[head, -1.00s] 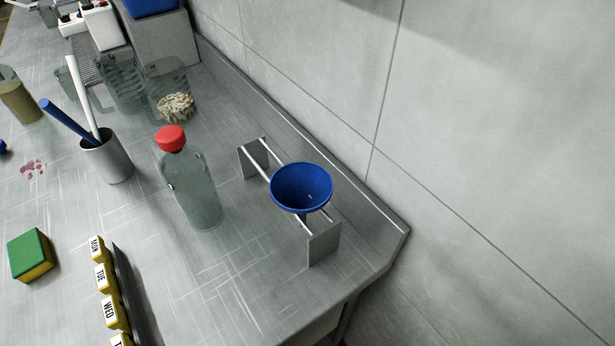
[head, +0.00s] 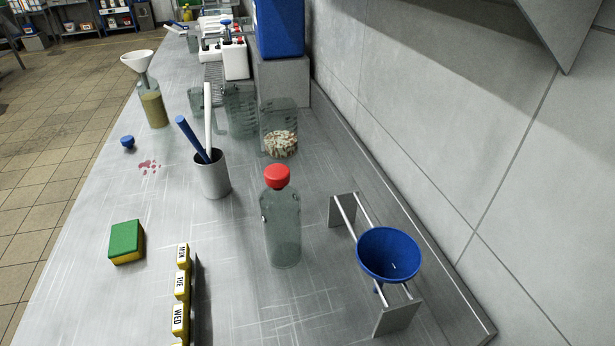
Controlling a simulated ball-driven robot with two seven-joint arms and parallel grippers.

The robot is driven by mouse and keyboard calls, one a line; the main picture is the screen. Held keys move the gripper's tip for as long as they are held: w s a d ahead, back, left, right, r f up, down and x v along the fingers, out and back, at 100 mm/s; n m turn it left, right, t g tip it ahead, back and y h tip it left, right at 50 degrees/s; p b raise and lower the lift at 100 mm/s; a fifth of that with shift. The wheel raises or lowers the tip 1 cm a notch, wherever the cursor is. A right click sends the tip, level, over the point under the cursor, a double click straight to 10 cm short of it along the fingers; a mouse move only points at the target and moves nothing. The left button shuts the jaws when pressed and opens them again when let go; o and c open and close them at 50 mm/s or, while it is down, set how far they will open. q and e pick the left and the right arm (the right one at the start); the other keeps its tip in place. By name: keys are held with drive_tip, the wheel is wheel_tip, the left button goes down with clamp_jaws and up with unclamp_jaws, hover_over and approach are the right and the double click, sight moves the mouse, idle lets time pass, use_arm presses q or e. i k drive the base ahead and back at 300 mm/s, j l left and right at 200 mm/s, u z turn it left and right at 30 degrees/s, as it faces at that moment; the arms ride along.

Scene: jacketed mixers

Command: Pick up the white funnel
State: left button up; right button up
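The white funnel (head: 137,63) sits upright in the mouth of a clear bottle (head: 152,104) holding a brownish-green content. The bottle stands near the left edge of the steel bench, towards the back. A blue funnel (head: 388,254) rests in a metal rack (head: 398,316) at the front right. Neither of my grippers shows in the head view.
A clear bottle with a red cap (head: 280,222) stands mid-bench. A metal cup (head: 212,174) holds a blue and a white stick. A sponge (head: 126,242), day-labelled yellow blocks (head: 181,286), a blue cap (head: 127,142) and red spots lie leftward. Clear jugs (head: 279,128) stand behind.

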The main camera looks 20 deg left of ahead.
sight(140, 60)
drive_tip(key=u, duration=1.3)
